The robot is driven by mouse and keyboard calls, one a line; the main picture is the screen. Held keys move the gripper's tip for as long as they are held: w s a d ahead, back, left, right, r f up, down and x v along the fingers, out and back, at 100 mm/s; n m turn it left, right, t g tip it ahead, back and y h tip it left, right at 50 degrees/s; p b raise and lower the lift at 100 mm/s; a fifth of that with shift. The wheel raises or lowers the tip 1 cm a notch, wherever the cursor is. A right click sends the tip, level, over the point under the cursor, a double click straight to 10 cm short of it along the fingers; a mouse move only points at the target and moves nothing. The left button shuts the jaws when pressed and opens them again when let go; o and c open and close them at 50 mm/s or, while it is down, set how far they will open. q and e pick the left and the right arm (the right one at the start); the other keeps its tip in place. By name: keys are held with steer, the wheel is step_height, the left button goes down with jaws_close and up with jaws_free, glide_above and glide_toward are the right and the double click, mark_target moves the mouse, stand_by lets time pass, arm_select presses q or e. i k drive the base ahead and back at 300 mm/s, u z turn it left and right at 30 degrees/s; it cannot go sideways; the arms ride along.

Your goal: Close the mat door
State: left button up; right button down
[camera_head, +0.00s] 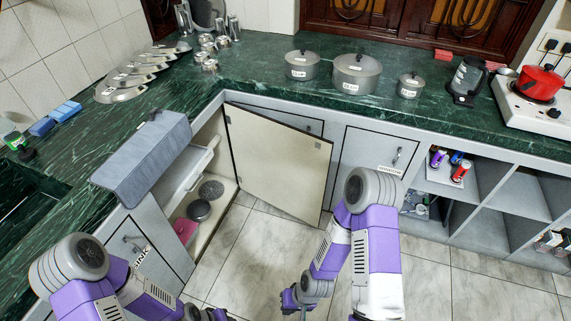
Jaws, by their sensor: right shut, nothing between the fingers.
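The open cabinet door (275,160) is a cream panel swung out from the corner cabinet under the green counter. A grey mat (150,160) hangs over the counter edge left of the opening. My right gripper (302,311) is low at the bottom edge, below and apart from the door. It is shut and empty, with its tips partly cut off.
Inside the cabinet (213,160) are a dark pan (199,210), a round grate (211,190) and a pink item (184,230). A closed cabinet door (372,165) and open shelves (490,190) stand to the right. Tiled floor (250,250) is clear before the door.

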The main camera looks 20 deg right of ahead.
mark_target(287, 167)
steer(key=u, duration=0.05)
steer(key=k, duration=0.45)
steer(key=z, duration=1.3)
steer(key=i, duration=1.2)
steer(key=z, duration=0.5)
